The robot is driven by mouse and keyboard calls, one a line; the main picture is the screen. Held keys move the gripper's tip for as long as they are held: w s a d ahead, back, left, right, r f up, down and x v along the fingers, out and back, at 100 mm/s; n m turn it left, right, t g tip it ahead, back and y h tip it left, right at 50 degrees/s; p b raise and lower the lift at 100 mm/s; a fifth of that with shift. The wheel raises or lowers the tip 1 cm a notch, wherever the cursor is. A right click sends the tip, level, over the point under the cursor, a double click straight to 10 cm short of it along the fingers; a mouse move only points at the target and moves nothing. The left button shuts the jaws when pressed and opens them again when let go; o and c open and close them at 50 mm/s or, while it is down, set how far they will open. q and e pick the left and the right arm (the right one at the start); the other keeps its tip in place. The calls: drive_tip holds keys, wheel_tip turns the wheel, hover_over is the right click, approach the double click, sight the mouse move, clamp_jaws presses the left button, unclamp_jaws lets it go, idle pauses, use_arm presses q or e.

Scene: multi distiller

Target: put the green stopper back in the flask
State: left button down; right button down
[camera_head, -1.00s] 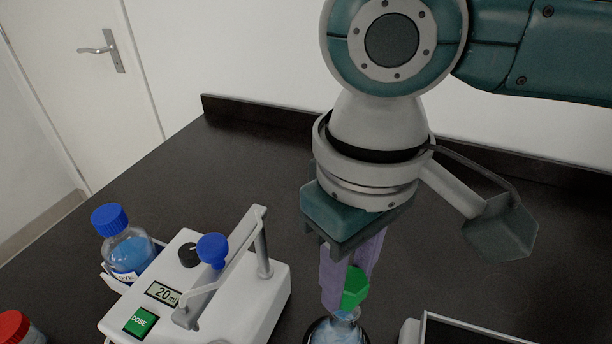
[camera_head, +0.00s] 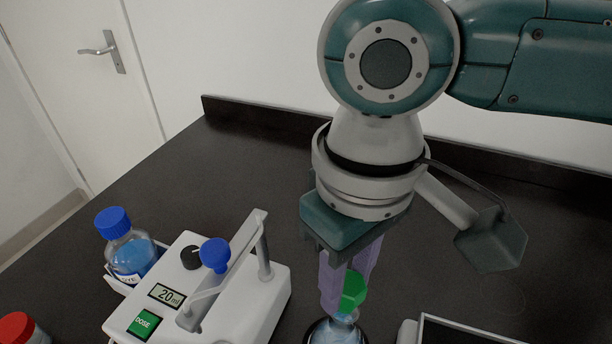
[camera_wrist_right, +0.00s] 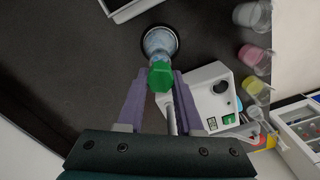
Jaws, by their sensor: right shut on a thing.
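My right gripper (camera_head: 349,285) points down at the front of the bench, its purple fingers shut on the green stopper (camera_head: 353,290). The stopper also shows between the fingertips in the right wrist view (camera_wrist_right: 161,76). The clear flask (camera_head: 338,331) stands directly below the stopper, cut by the bottom edge of the head view. In the right wrist view the flask (camera_wrist_right: 159,42) sits in a dark round ring, with the stopper in line with its neck. I cannot tell whether the stopper is inside the neck or just at its mouth. My left gripper is not in view.
A white dosing machine (camera_head: 255,302) with a lever and blue knob stands left of the flask. A blue-capped bottle (camera_head: 130,255) sits at its left side. A red-capped bottle (camera_head: 20,328) is at lower left. A dark tray (camera_head: 470,333) lies right of the flask. The bench behind is clear.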

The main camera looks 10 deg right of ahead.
drive_tip(key=shift+p, duration=0.5)
idle(0.6)
drive_tip(key=shift+f+b, duration=0.65)
drive_tip(key=shift+f, duration=0.45)
idle(0.5)
drive_tip(key=shift+c, duration=2.4)
unclamp_jaws()
drive_tip(key=shift+r, duration=0.1)
wheel_tip(320, 180, up, 10)
drive_tip(key=shift+f+p, duration=0.1)
drive_tip(key=shift+p, duration=0.4)
